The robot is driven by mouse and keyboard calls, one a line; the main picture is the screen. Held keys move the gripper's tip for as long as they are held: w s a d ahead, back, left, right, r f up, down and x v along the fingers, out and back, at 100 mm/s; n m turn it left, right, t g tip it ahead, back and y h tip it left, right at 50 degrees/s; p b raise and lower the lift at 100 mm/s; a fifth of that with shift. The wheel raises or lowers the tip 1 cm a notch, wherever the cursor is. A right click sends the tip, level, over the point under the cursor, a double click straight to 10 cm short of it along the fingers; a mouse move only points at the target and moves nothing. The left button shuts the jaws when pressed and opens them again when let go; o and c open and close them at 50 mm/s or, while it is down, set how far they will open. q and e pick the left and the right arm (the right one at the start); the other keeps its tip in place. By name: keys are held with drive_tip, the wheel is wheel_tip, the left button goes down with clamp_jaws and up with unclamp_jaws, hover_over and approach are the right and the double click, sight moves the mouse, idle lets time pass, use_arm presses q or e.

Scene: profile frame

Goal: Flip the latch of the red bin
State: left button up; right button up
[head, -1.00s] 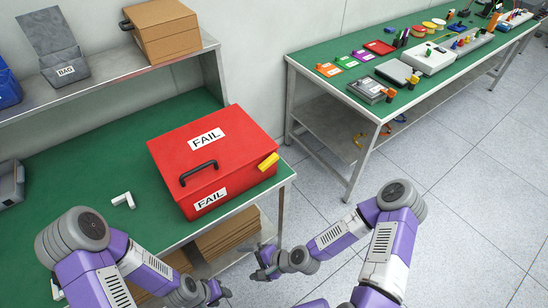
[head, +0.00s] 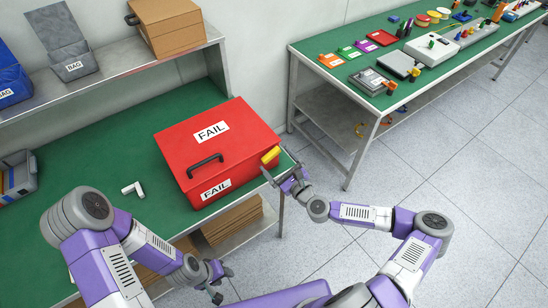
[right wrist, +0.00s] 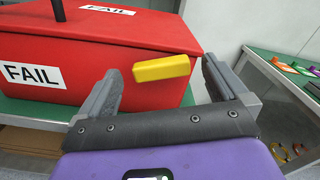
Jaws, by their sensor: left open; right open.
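The red bin (head: 222,150) stands closed on the green table, with FAIL labels on its lid and front and a black handle on the lid. Its yellow latch (head: 270,155) sits on the right side and also shows in the right wrist view (right wrist: 162,68). My right gripper (head: 281,174) is open beside the bin's right side, close to the latch. In the right wrist view its two fingers (right wrist: 160,85) stand on either side of the latch, with nothing held. I cannot tell whether they touch it. My left gripper (head: 217,283) is open and empty, low in front of the table.
A white pipe elbow (head: 133,189) lies on the green table (head: 95,170) left of the bin. A shelf (head: 120,75) with grey and blue bins and a cardboard box runs behind. A second workbench (head: 345,90) with many items stands at the right, across a floor gap.

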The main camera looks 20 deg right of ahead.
sight(271, 155)
drive_tip(key=shift+x, duration=1.25)
drive_tip(key=c, duration=1)
drive_tip(key=shift+o, duration=0.2)
